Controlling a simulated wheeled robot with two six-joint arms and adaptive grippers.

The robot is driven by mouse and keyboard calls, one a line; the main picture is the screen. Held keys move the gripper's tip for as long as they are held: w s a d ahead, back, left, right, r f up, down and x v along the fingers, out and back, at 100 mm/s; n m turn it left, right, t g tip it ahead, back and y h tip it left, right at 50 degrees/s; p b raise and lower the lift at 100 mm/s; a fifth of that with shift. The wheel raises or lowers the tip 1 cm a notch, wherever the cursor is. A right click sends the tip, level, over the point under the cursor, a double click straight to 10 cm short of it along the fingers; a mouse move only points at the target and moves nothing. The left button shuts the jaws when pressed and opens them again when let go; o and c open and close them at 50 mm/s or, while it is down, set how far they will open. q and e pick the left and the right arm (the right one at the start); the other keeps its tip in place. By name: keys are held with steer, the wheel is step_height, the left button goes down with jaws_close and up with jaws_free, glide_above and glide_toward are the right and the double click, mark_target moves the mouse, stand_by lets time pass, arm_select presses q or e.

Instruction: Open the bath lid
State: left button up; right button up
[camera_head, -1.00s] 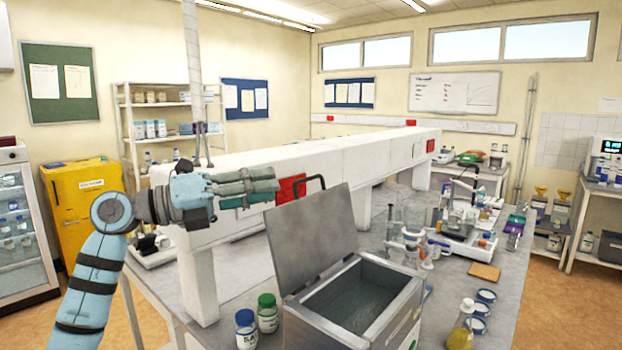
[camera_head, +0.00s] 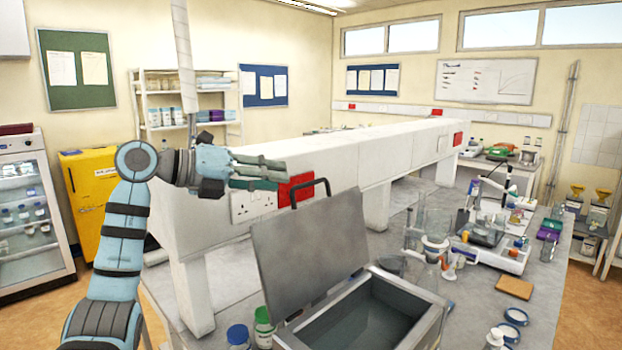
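The bath (camera_head: 433,324) is a grey metal box at the bottom centre, with an open cavity on top. Its grey lid (camera_head: 312,250) stands raised and tilted back on the left side of the bath. A dark handle (camera_head: 309,186) shows at the lid's top edge. My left gripper (camera_head: 284,173) is in the air just above and left of the handle, apart from it. Its fingers look slightly parted, with nothing between them. My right gripper is out of view.
A white shelf beam (camera_head: 335,165) with sockets and a red panel (camera_head: 297,189) runs behind the lid. Bottles with blue (camera_head: 238,336) and green caps (camera_head: 263,325) stand left of the bath. Glassware (camera_head: 436,225) and a brown square pad (camera_head: 514,288) are on the right.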

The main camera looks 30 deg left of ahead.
mark_target(311, 183)
arm_select(q)
steer(key=p+x, duration=0.1)
steer(key=x, duration=0.9)
steer(key=shift+w+a+p, duration=0.2)
steer(key=shift+w+p, duration=0.05)
steer(key=shift+p, duration=0.05)
steer(key=shift+s, duration=0.35)
steer(key=shift+s+r, duration=0.1)
steer(key=shift+c, duration=0.6)
jaws_close()
steer(key=shift+a, duration=0.1)
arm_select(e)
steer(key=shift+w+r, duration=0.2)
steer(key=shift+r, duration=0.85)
